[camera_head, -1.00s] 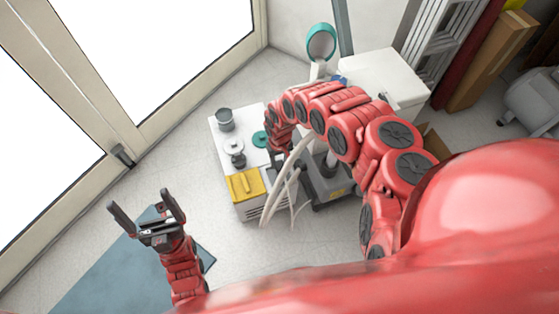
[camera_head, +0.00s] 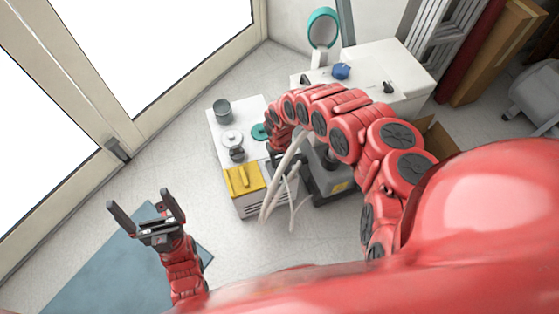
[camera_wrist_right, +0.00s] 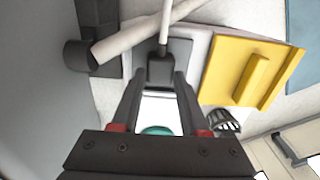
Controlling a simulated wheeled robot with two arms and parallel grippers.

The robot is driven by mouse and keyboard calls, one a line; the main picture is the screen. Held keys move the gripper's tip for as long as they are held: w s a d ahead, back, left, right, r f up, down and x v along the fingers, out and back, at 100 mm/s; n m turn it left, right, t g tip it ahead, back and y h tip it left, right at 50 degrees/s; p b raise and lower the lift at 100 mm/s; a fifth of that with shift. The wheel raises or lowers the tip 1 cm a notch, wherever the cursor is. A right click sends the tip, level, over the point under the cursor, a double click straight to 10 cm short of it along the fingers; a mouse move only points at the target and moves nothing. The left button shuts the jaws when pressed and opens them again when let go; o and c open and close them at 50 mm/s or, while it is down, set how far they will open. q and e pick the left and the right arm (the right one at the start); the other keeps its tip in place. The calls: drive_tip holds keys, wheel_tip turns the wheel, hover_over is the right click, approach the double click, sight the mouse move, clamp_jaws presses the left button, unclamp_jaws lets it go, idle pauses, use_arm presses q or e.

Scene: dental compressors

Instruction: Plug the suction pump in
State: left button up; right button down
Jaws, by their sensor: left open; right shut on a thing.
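In the head view, a white unit with a yellow panel (camera_head: 243,180) stands on the floor, and a dark grey machine (camera_head: 325,177) with pale hoses (camera_head: 284,172) stands beside it; I cannot tell which is the suction pump. In the right wrist view my right gripper (camera_wrist_right: 160,76) is shut on a dark plug (camera_wrist_right: 160,68) with a pale cable (camera_wrist_right: 166,22) running from it. The plug is beside the yellow panel, apart from any socket I can see. In the head view my right arm hides most of that gripper. My left gripper (camera_head: 147,213) is open and empty, above the floor.
A grey can (camera_head: 222,112) and a teal disc (camera_head: 260,132) are on the white unit's top. A white cabinet (camera_head: 400,72) with a teal-rimmed round thing (camera_head: 323,28) beside it stands behind. A blue mat (camera_head: 105,270) lies at lower left. Glass doors are at left.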

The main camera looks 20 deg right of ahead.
idle(0.5)
drive_tip(key=shift+w+a+p, duration=0.1)
drive_tip(key=shift+w+p, duration=0.05)
drive_tip(key=shift+p, duration=0.55)
drive_tip(key=shift+p, duration=0.45)
idle(1.0)
idle(0.3)
drive_tip(key=shift+c, duration=1.7)
unclamp_jaws()
wheel_tip(320, 180, up, 17)
drive_tip(key=p, duration=0.8)
drive_tip(key=shift+s+d, duration=0.3)
drive_tip(key=shift+d, duration=0.15)
